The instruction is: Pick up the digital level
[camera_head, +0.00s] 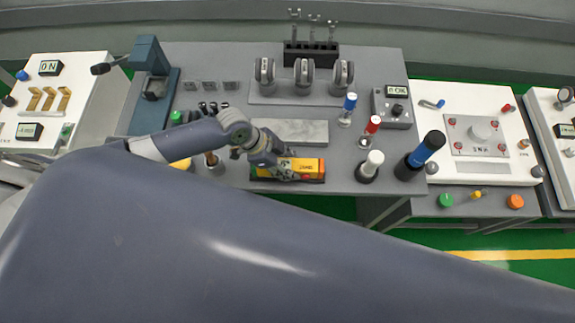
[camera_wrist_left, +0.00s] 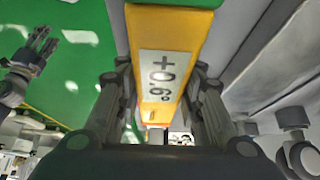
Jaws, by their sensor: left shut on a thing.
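The digital level (camera_head: 311,165) is an orange-yellow bar near the front edge of the grey bench in the head view. In the left wrist view the level (camera_wrist_left: 172,25) runs between my fingers, its display reading +0.6°. My left gripper (camera_head: 284,169) is shut on it, a finger on each side (camera_wrist_left: 162,100). I cannot tell whether the level touches the bench. What looks like my right gripper (camera_wrist_left: 38,50) shows small at the left of the left wrist view, away from the level; its opening is unclear.
Behind the level lies a grey slab (camera_head: 291,131) on the bench (camera_head: 225,60). To the right stand a red-capped post (camera_head: 370,130), a white-capped cylinder (camera_head: 371,164) and a blue-and-black cylinder (camera_head: 421,154). A blue press-like stand (camera_head: 152,85) is at the left. Green floor lies in front.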

